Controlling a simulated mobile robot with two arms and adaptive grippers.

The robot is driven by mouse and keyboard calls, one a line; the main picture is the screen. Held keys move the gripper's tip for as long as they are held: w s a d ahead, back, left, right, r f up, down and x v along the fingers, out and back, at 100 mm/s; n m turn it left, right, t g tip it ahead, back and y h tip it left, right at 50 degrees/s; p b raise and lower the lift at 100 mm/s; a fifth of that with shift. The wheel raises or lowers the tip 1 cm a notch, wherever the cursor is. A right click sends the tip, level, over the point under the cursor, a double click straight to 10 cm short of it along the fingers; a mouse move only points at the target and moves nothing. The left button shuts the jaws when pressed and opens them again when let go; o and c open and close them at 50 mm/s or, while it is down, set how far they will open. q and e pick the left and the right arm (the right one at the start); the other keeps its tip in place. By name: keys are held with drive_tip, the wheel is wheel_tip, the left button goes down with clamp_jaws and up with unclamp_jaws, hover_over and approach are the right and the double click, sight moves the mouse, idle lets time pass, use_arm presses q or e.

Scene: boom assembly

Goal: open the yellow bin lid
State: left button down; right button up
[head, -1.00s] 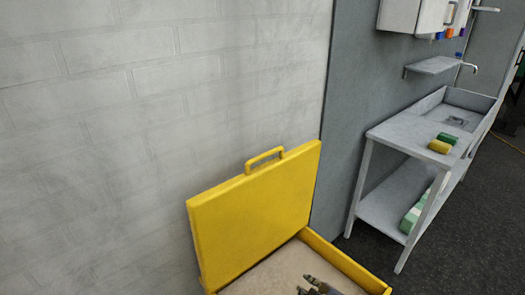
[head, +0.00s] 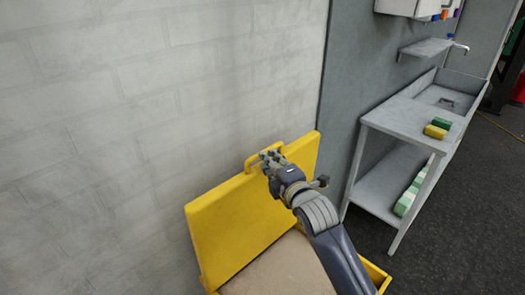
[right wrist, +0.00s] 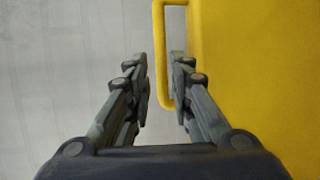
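The yellow bin lid (head: 235,225) stands raised, leaning up by the pale wall, with the bin open below it. Its yellow handle (head: 251,165) is on the lid's top edge, partly covered by my right gripper (head: 268,158). In the right wrist view the right gripper (right wrist: 161,68) is open, with a gap between its fingers. The handle bar (right wrist: 158,60) shows in that gap; I cannot tell its exact depth between the fingertips. The lid (right wrist: 250,70) fills the right side there. The bin's yellow rim (head: 374,274) shows at the bottom. My left gripper is out of view.
A grey sink bench (head: 400,122) stands to the right, with a green and a yellow sponge (head: 436,131) on top. The pale brick wall (head: 110,130) is close behind the lid. Dark floor (head: 460,220) is clear at the lower right.

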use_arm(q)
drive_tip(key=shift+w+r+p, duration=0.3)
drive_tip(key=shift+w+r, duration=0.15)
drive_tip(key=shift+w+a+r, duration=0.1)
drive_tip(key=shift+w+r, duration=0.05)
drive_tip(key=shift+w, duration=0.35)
use_arm(e)
drive_tip(key=x, duration=0.5)
drive_tip(key=shift+w, duration=0.15)
drive_tip(key=shift+w+a+f, duration=0.15)
drive_tip(key=shift+w, duration=0.1)
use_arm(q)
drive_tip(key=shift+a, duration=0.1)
use_arm(e)
drive_tip(key=shift+w+a, duration=0.1)
drive_tip(key=shift+w, duration=0.15)
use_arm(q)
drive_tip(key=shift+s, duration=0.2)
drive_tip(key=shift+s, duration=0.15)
use_arm(e)
clamp_jaws()
